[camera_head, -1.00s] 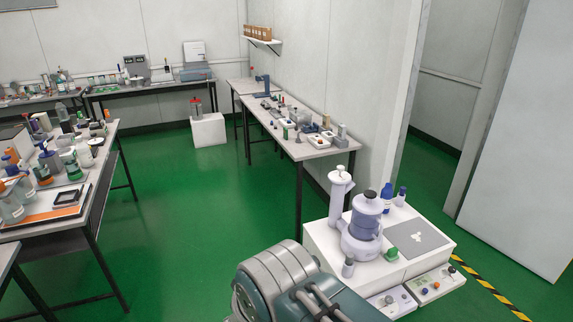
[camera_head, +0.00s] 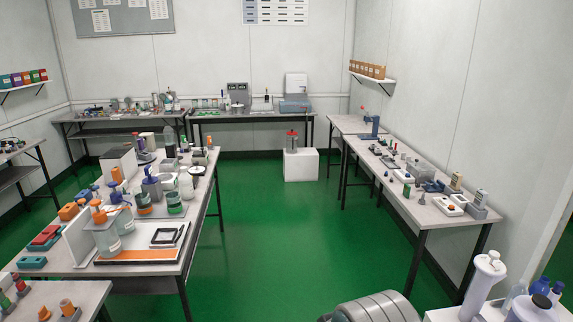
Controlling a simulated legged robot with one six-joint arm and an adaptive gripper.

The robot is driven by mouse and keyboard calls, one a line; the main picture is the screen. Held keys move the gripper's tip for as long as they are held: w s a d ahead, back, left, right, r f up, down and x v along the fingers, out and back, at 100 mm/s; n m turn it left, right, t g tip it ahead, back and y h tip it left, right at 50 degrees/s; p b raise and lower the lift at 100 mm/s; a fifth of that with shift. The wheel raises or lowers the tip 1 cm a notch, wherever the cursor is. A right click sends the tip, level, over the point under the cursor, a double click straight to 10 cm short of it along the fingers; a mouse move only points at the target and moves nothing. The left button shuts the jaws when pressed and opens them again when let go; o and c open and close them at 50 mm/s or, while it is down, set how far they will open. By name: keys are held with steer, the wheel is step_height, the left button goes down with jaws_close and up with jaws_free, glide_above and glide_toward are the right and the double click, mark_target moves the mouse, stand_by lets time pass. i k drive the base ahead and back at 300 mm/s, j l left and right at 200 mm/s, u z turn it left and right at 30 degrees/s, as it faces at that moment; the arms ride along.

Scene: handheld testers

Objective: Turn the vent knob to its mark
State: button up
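I cannot pick out the vent knob with certainty at this distance. Small testers and parts with dark, red and orange tops stand on the long right-hand table (camera_head: 385,164); a small white box with a red-orange button (camera_head: 451,208) sits near its front end. A white upright device (camera_head: 484,282) stands on a white bench at the lower right, cut off by the frame edge. My gripper is out of view; only a grey rounded part of my arm shows at the bottom, right of centre.
A cluttered table (camera_head: 130,256) with bottles and trays stands at the left. Benches line the back wall. The green floor (camera_head: 270,240) between the tables is clear.

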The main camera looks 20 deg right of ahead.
mark_target(493, 255)
steer(key=i+z, duration=0.9)
steer(key=i+j+z, duration=0.25)
steer(key=z, duration=0.25)
steer(key=i+z, duration=0.2)
steer(key=z, duration=0.2)
steer(key=i+j+z, duration=0.15)
steer(key=z, duration=0.25)
steer(key=i+j+z, duration=0.2)
steer(key=z, duration=0.15)
steer(key=i+j+z, duration=0.15)
steer(key=z, duration=0.25)
steer(key=i+j+z, duration=0.25)
steer(key=z, duration=0.2)
steer(key=j, duration=0.1)
